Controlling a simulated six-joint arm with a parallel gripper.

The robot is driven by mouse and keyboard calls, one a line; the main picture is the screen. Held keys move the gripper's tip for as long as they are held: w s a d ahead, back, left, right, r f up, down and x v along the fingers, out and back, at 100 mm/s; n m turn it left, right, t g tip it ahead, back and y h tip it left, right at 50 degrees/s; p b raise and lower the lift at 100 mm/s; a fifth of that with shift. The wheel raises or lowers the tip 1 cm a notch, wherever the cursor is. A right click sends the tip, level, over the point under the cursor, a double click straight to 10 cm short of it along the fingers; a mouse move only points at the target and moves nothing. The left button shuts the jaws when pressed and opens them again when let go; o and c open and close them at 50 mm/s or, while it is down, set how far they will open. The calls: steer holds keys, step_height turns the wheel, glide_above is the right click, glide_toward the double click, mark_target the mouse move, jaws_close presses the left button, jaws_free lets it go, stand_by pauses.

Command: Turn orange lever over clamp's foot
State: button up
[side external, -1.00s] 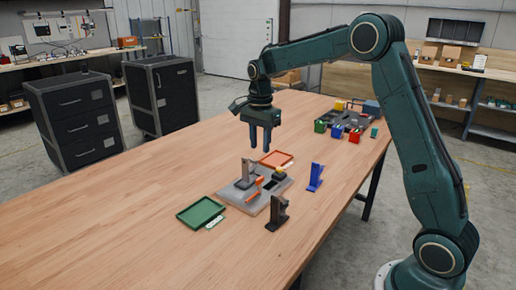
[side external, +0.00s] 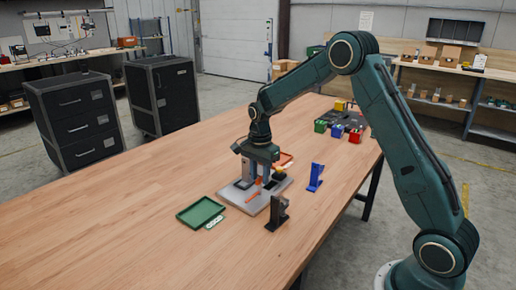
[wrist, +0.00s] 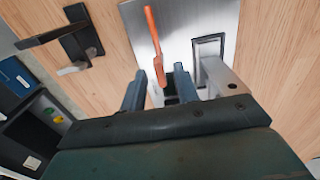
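The orange lever (side external: 254,189) lies over the grey plate (side external: 263,206) of the fixture in the side view. In the wrist view the lever (wrist: 151,35) runs from the top toward the gap between my fingers, with its forked end near the fingertips. My gripper (side external: 260,172) is low over the fixture, fingers pointing down. In the wrist view my gripper (wrist: 159,74) is open, with one finger either side of the lever's line. No contact shows. A grey post (wrist: 220,76) stands close right of the right finger. The clamp's foot is hidden or cannot be made out.
A black bracket (side external: 278,214) stands by the plate's near right corner and a blue stand (side external: 316,177) farther right. A green tray (side external: 200,212) lies left and an orange tray (side external: 286,158) behind. Coloured bins (side external: 354,136) are at the back. The table's left side is clear.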

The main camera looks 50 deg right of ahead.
jaws_close()
steer(key=shift+m, duration=0.3)
steer(key=m, duration=1.3)
steer(key=shift+m, duration=2.2)
